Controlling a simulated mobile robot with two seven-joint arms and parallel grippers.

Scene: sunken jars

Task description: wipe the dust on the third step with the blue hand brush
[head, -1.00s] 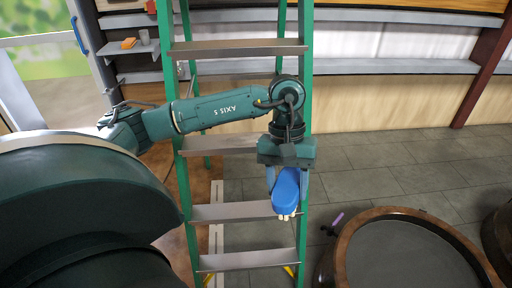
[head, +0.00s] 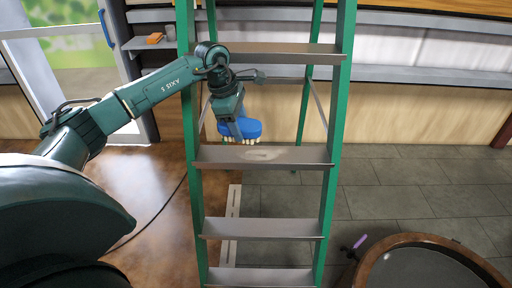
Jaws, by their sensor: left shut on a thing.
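The green stepladder (head: 336,130) stands upright before me with flat grey-brown steps. A pale dust patch (head: 262,155) lies near the middle of the third step (head: 308,157), counted from the lowest in view. My left gripper (head: 238,128) is shut on the blue hand brush (head: 250,129). The brush is roughly level, pale bristles down, at the left half of that step and left of the dust. Its bristles are close above the step's back edge; I cannot tell whether they touch. My right gripper is not in view.
The ladder's green side rails flank the steps, and a higher step (head: 270,50) crosses above the brush. A round barrel-like tub (head: 425,262) and a purple object (head: 360,241) are at the lower right. A shelf (head: 150,43) with an orange item stands at back left.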

